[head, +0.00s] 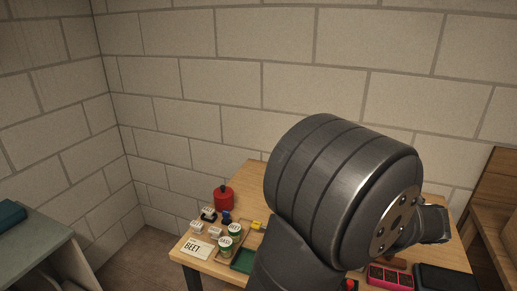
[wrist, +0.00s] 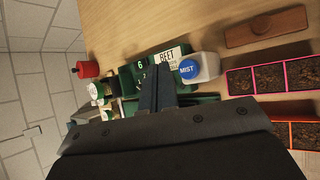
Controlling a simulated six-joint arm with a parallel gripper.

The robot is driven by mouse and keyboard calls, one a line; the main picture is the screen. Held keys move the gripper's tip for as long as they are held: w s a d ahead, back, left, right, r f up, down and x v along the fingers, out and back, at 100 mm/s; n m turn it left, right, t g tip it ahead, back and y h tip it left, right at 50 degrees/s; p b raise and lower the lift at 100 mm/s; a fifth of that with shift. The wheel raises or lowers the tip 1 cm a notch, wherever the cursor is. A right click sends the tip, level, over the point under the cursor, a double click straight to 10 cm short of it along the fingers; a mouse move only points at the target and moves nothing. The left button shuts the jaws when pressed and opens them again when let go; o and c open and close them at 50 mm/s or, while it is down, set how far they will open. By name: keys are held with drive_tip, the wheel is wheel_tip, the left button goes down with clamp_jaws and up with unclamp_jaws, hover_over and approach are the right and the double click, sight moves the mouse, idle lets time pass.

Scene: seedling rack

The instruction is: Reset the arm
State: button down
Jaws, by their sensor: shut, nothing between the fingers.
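My gripper (wrist: 154,75) shows in the wrist view with its two dark fingers together and nothing between them. It is over the wooden table (wrist: 130,28); the gap below the fingertips cannot be judged. In this view the fingers overlap a green tray (wrist: 128,77) marked with white numbers. A white bottle (wrist: 207,70) with a blue cap reading MIST is just right of the fingers. A BEET card (wrist: 170,52) lies beyond them. In the head view my large arm link covers the middle of the table and I cannot make out the fingers.
A red canister (head: 224,199), green-lidded jars (head: 225,246) and a BEET card (head: 197,247) are at the table's left. Pink-edged soil cells (wrist: 241,81) and a brown wooden block (wrist: 265,26) are on the right. A grey bench (head: 35,240) stands apart at left.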

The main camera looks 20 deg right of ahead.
drive_tip(key=shift+f, duration=2.3)
drive_tip(key=shift+w, duration=0.1)
drive_tip(key=w+a+r+n+g+y, duration=0.1)
drive_tip(key=w+a+r+n, duration=0.15)
drive_tip(key=a+n, duration=0.5)
drive_tip(key=w+a+r+n+g, duration=0.1)
drive_tip(key=a+r+n, duration=0.3)
drive_tip(key=a, duration=0.6)
drive_tip(key=w+a+r+n+g+y, duration=0.1)
drive_tip(key=a+n, duration=0.7)
drive_tip(key=a, duration=0.1)
drive_tip(key=s+a+f+n+h, duration=0.1)
drive_tip(key=s+a+f+n, duration=0.1)
drive_tip(key=s+a+n, duration=0.3)
drive_tip(key=s+a+f+n+g+h, duration=0.1)
drive_tip(key=s+a+n, duration=0.5)
drive_tip(key=a+n, duration=0.6)
drive_tip(key=f+n, duration=0.1)
drive_tip(key=n, duration=0.4)
drive_tip(key=shift+s+h, duration=0.15)
drive_tip(key=shift+h, duration=0.25)
drive_tip(key=shift+r, duration=0.1)
